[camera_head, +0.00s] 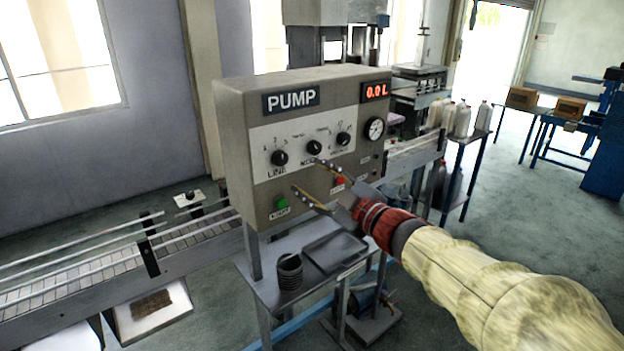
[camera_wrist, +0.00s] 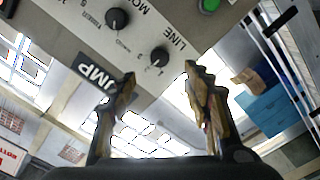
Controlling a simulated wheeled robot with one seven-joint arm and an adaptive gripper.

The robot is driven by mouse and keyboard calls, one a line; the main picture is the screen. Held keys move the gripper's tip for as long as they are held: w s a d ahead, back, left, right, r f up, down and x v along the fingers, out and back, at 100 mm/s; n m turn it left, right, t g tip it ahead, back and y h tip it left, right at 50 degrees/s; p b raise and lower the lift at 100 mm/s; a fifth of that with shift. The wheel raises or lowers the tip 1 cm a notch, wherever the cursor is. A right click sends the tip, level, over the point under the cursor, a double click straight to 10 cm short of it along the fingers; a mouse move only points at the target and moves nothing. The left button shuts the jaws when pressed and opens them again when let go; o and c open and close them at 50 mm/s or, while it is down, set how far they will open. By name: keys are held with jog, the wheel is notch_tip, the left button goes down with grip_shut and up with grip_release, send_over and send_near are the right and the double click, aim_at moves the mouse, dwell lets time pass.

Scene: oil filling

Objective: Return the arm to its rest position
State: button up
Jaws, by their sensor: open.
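My gripper (camera_head: 305,180) is open and empty in front of the pump panel (camera_head: 231,140) in the head view. Its two fingers are spread apart, with the upper fingertip near the middle knob (camera_head: 314,148) and the lower one near the green button (camera_head: 282,203). I cannot tell whether a fingertip touches the panel. In the wrist view the open fingers (camera_wrist: 160,85) frame the panel's lettering, with a knob (camera_wrist: 159,56) showing between them. My arm reaches in from the lower right. The red display reads 0.0 L.
A conveyor (camera_head: 110,278) runs at the left behind the panel. A small table (camera_head: 285,307) below holds a tray (camera_head: 335,250) and a dark coiled cup (camera_head: 289,272). Several bottles (camera_head: 461,119) stand at the back right. Open floor (camera_head: 535,225) lies to the right.

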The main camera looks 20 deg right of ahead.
jog(key=s+d+f+m+g+h, duration=0.4)
jog(key=d+f+m+h, duration=0.45)
jog(key=d+f, duration=0.35)
jog(key=s+d+f+m+g+h, duration=0.2)
jog(key=s+f+m+g, duration=0.1)
jog(key=s, duration=0.4)
jog(key=s+a+f+m+g+y, duration=0.1)
jog(key=s+a+f+g+y, duration=0.15)
jog(key=s+a, duration=0.4)
jog(key=s+a+f+m+g+y, duration=0.1)
jog(key=s+a+f+g, duration=0.25)
jog(key=s, duration=0.55)
jog(key=s+a+r+t+y, duration=0.1)
jog(key=s+a+r, duration=0.2)
jog(key=a, duration=0.5)
jog(key=shift+s+n, duration=0.2)
jog(key=shift+n, duration=0.25)
